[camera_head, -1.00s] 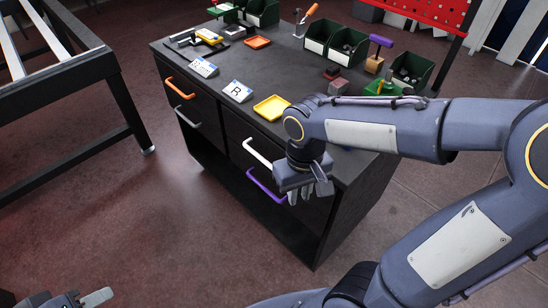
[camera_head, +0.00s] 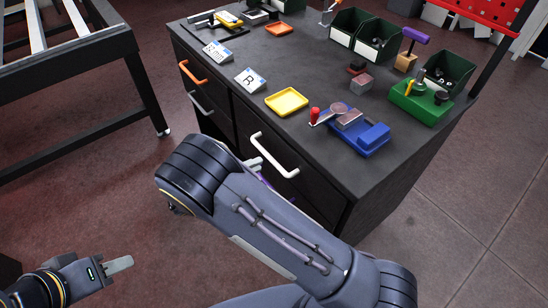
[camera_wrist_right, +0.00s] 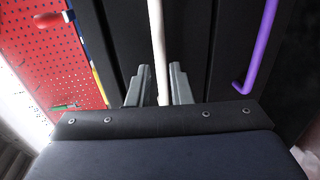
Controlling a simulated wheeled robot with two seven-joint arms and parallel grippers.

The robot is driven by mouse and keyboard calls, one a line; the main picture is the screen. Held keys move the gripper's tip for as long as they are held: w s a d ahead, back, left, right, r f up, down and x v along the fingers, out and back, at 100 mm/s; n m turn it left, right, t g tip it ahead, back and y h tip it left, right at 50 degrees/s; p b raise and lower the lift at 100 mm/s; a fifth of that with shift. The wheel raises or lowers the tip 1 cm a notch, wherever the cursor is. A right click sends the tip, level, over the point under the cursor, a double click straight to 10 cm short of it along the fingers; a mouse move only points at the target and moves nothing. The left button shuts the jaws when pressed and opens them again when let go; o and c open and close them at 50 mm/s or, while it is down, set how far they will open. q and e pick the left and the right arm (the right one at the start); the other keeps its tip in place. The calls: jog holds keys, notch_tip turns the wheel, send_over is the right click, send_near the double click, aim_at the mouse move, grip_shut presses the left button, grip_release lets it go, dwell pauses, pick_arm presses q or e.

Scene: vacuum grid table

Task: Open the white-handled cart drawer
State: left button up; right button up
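The white handle (camera_head: 274,157) is on the upper right drawer of the dark cart (camera_head: 360,205); that drawer front looks flush with the cart. My right gripper (camera_head: 253,163) is at the left end of this handle, partly hidden behind my right arm. In the right wrist view, the white handle (camera_wrist_right: 158,50) runs between the two fingers of my right gripper (camera_wrist_right: 160,88), which stand apart on either side of it. I cannot tell whether they touch it. My left gripper (camera_head: 120,264) is low at the left, away from the cart; its fingers overlap in view.
The purple handle (camera_wrist_right: 262,45) is beside the white one in the right wrist view. Orange (camera_head: 193,74) and grey (camera_head: 201,104) handles are on the cart's left drawers. A yellow tray (camera_head: 286,101) and blue device (camera_head: 358,135) are on top. The floor before the cart is open.

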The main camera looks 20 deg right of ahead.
aim_at(271, 158)
jog(key=x, duration=0.6)
jog(key=shift+d+p, duration=0.3)
jog(key=shift+p, duration=0.1)
grip_shut()
